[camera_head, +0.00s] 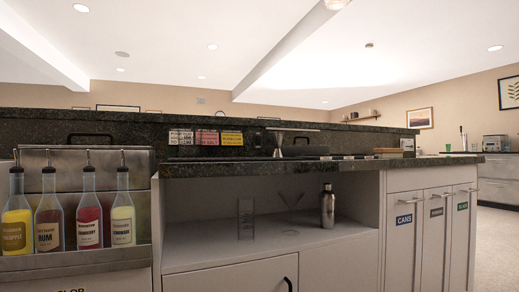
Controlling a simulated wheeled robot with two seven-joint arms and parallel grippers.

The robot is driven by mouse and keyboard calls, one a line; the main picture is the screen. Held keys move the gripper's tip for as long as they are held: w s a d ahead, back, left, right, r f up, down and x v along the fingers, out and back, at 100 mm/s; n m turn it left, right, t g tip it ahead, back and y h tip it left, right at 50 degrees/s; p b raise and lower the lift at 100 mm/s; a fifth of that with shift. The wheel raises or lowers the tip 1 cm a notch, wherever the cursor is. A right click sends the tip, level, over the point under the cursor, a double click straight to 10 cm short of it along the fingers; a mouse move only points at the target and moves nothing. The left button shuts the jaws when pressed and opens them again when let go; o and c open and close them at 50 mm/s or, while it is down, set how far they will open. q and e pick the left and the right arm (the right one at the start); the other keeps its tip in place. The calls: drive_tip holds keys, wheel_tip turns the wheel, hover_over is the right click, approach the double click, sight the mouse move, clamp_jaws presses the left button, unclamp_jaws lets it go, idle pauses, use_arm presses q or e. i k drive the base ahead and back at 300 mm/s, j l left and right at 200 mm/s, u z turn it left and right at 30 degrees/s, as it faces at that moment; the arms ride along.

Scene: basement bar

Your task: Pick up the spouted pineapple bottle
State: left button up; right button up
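The pineapple bottle (17,222) stands upright at the far left of the head view. It holds yellow liquid and has a black neck, a thin spout and a label reading as pineapple. It is the leftmost in a row of spouted bottles in a metal rack (75,262), whose front rail hides its base. Neither of my grippers is in view.
A dark stone counter (270,168) runs across the middle. Below it, an open shelf (230,254) holds a metal shaker (327,207) and clear glassware. Labelled cabinet doors (405,240) are at right. Open floor (498,255) shows at the far right.

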sight(17, 229)
drive_tip(key=u, duration=1.6)
